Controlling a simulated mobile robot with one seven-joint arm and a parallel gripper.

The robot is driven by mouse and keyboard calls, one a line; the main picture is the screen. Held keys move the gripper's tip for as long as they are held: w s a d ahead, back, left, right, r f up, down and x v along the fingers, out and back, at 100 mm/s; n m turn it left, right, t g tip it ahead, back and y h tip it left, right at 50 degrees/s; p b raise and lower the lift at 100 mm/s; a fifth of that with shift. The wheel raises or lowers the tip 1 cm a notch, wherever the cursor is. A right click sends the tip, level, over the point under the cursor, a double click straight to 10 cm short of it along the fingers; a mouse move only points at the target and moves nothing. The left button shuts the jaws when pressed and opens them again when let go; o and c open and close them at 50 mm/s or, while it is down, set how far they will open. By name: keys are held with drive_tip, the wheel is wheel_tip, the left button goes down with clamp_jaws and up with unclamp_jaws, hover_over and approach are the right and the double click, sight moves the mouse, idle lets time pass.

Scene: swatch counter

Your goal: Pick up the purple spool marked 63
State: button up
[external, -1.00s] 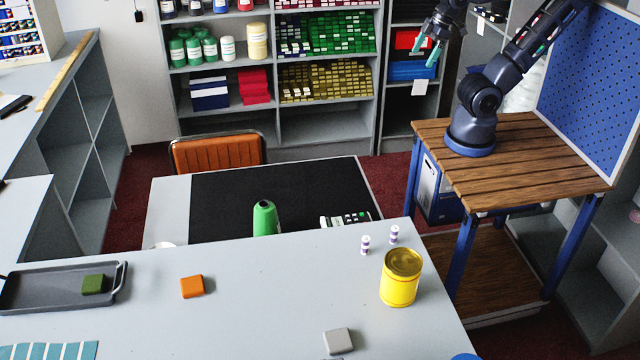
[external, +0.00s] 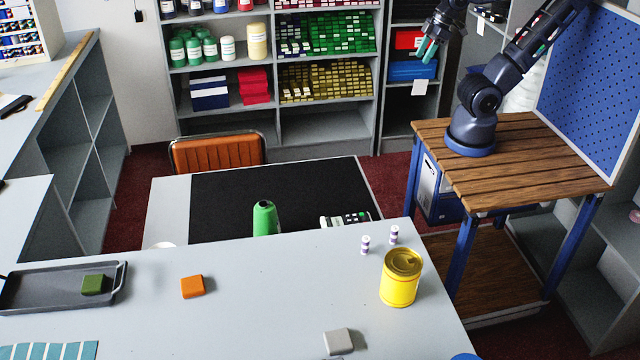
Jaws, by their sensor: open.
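Two small white-and-purple spools stand upright on the grey counter near its far right edge: the left spool (external: 365,245) and the right spool (external: 394,235). Their markings are too small to read, so I cannot tell which is 63. My gripper (external: 426,50) has teal fingertips and hangs high in the upper right, well behind and above the counter. It is open, with nothing between the fingers, and far from both spools.
A yellow tin (external: 400,278) stands just in front of the spools. An orange block (external: 192,287), a grey block (external: 338,342) and a dark tray (external: 40,303) with a green block (external: 93,284) lie on the counter. A green bottle (external: 265,218) stands behind it.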

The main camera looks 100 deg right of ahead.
drive_tip(key=w+a+r+n+g, duration=0.1)
drive_tip(key=w+a+r+n, duration=0.3)
drive_tip(key=w+a, duration=0.65)
drive_tip(key=n+g, duration=0.4)
drive_tip(key=n, duration=0.8)
hover_over(395, 228)
wheel_tip(395, 228, down, 16)
drive_tip(key=r, duration=0.1)
drive_tip(key=shift+s+a+f, duration=0.1)
drive_tip(key=shift+a+f, duration=0.1)
drive_tip(key=shift+f, duration=0.5)
drive_tip(key=f, duration=1)
drive_tip(key=shift+d+f, duration=0.15)
drive_tip(key=shift+d, duration=0.05)
clamp_jaws()
